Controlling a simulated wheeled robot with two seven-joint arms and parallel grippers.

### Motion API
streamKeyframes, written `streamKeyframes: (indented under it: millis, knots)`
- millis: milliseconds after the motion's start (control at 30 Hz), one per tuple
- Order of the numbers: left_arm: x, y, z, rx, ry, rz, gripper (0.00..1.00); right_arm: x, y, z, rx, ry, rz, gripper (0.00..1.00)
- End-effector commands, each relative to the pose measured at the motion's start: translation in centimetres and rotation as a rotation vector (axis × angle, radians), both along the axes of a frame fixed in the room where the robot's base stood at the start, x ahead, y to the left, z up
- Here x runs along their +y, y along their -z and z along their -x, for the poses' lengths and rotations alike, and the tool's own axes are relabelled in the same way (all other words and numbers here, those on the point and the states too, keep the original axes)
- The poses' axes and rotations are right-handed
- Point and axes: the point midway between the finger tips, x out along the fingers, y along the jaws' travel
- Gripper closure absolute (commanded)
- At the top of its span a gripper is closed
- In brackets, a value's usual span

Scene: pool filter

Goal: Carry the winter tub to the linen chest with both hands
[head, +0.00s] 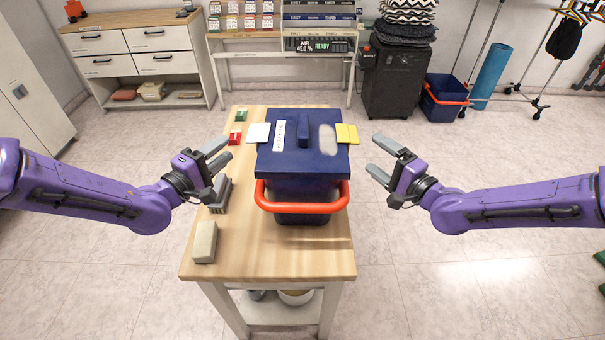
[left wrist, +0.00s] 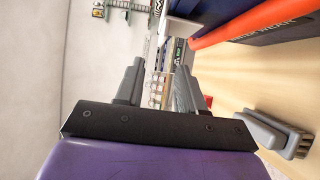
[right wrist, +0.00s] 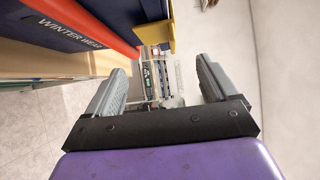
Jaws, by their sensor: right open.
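The winter tub (head: 300,188) is dark blue with a lid and an orange-red handle across its front. It stands upright on a wooden-topped table (head: 200,262). Its "WINTER WEAR" lettering (right wrist: 70,33) shows in the right wrist view, and part of the tub (left wrist: 290,30) shows in the left wrist view. My left gripper (head: 222,152) is open and empty, left of the tub and apart from it. My right gripper (head: 374,153) is open and empty, right of the tub and apart from it. I cannot tell which furniture is the linen chest.
A grey brush (head: 220,194), a beige block (head: 204,243) and small coloured pieces lie on the table's left side. A drawer unit (head: 128,42) stands back left. A dark cabinet (head: 394,80) bears folded textiles. Another blue tub (head: 442,104) stands on the floor. Open floor surrounds the table.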

Motion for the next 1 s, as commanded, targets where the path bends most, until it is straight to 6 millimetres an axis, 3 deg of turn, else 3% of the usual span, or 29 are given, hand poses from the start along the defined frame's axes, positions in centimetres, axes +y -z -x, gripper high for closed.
streamKeyframes:
  millis: [433,867,900,1000]
  knots:
    - [-4.1,0.0,-6.7,0.0,-0.001,-0.002,0.62,4.9,0.1,-6.5,-0.001,-0.005,0.002,0.13]
    - [-4.9,0.0,-7.9,0.001,-0.002,0.001,0.62,5.7,0.0,-7.6,0.0,-0.004,-0.001,0.13]
    - [-4.9,0.0,-7.9,0.001,-0.002,0.001,0.65,5.7,0.0,-7.6,0.0,-0.004,-0.001,0.17]
    - [-4.9,0.0,-7.9,0.001,-0.002,0.001,0.97,5.7,0.0,-7.6,0.0,-0.004,-0.001,0.49]
